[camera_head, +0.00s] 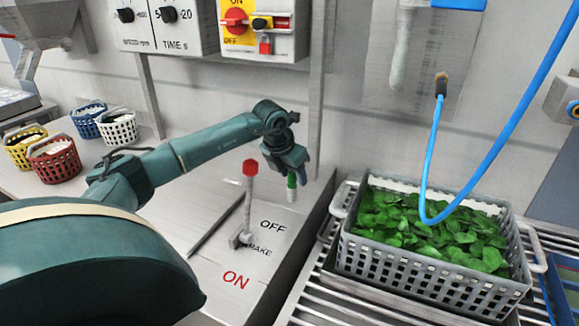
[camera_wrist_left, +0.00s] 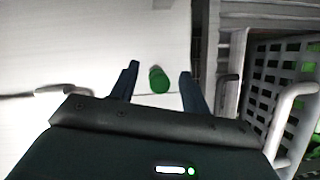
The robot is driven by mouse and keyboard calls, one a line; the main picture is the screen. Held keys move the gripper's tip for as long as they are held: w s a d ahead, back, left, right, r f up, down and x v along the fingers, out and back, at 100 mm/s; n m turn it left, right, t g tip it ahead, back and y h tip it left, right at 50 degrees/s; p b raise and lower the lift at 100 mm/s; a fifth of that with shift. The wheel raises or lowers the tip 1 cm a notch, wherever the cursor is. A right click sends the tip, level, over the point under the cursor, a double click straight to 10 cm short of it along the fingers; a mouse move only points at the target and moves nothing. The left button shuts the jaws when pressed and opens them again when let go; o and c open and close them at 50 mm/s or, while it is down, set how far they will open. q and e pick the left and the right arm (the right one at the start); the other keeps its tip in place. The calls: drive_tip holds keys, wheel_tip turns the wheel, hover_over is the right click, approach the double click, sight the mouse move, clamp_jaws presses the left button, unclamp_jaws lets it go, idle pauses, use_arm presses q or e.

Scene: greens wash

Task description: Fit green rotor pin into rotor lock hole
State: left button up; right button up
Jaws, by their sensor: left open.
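The green rotor pin (camera_head: 292,182) stands upright by the right edge of the pale metal cabinet top, with a pale lower part under its green grip. My left gripper (camera_head: 297,172) is over it, pointing down. In the left wrist view the pin's green end (camera_wrist_left: 158,79) lies between the two spread fingers of the left gripper (camera_wrist_left: 158,82), with gaps on both sides. The left gripper is open. I cannot make out the rotor lock hole, and the pin's foot is too small to tell what it stands in. My right gripper is not in view.
A red-knobbed brake lever (camera_head: 249,190) stands just left of the gripper, between OFF and ON markings. A grey crate of greens (camera_head: 420,270) sits on the slatted rack to the right, with a blue hose (camera_head: 431,160) hanging into it. Small baskets (camera_head: 55,160) stand far left.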

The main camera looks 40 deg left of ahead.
use_arm(q)
clamp_jaws()
idle(0.5)
drive_tip(key=shift+r, duration=0.15)
drive_tip(key=shift+r+p, duration=0.85)
drive_tip(key=shift+r, duration=0.1)
drive_tip(key=shift+r+p, duration=0.6)
drive_tip(key=shift+r, duration=0.25)
drive_tip(key=shift+r+p, duration=0.85)
drive_tip(key=shift+r, duration=0.6)
drive_tip(key=shift+p, duration=0.3)
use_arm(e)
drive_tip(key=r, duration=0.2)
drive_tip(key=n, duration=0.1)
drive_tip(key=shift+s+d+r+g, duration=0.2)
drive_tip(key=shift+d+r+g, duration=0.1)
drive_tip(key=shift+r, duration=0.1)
